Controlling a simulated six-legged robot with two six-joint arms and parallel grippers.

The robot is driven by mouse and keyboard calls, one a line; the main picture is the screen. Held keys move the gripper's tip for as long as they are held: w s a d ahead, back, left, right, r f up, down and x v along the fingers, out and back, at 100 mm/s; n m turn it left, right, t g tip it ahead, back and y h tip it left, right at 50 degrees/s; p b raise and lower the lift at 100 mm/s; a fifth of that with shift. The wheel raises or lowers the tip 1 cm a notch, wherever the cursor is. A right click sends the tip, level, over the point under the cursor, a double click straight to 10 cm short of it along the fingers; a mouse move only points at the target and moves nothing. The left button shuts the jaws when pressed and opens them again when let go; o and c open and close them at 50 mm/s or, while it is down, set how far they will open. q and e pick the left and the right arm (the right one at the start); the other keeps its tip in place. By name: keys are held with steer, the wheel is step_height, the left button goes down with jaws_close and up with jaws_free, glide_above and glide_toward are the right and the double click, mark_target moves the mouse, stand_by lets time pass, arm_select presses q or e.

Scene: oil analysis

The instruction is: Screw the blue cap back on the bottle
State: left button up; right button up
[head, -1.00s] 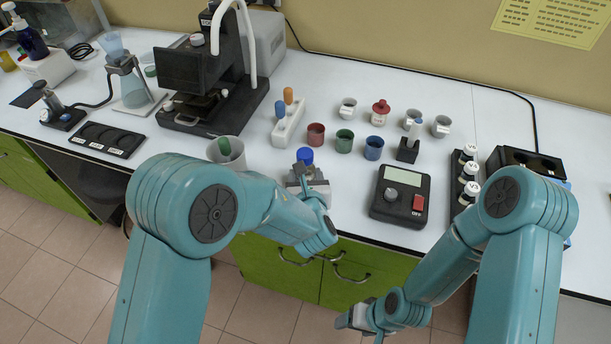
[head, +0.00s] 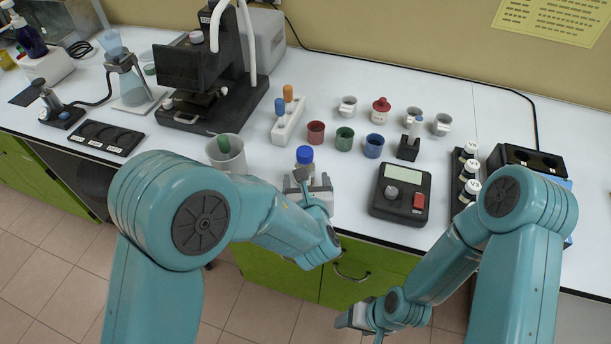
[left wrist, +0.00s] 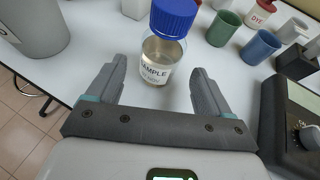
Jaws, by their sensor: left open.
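The sample bottle (left wrist: 158,62) is a clear glass bottle with a "SAMPLE" label, standing upright on the white bench. The blue cap (left wrist: 174,17) sits on top of its mouth in the left wrist view; I cannot tell how tightly. The cap also shows in the head view (head: 305,154). My left gripper (left wrist: 160,80) is open, with its fingers to either side in front of the bottle and no grip on it. It also shows at the bench's front edge in the head view (head: 308,180). My right gripper (head: 350,318) hangs low in front of the bench; its jaws are unclear.
A grey beaker (head: 226,160) stands left of the bottle, and a black hotplate-like device (head: 400,193) to its right. Red (head: 316,132), green (head: 344,139) and blue (head: 373,146) cups stand behind. Bare bench lies between the bottle and the device.

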arm_select(q)
steer(key=v, duration=0.8)
steer(key=shift+s+r+b, duration=0.15)
steer(key=shift+s+b, duration=0.15)
steer(key=shift+b, duration=0.1)
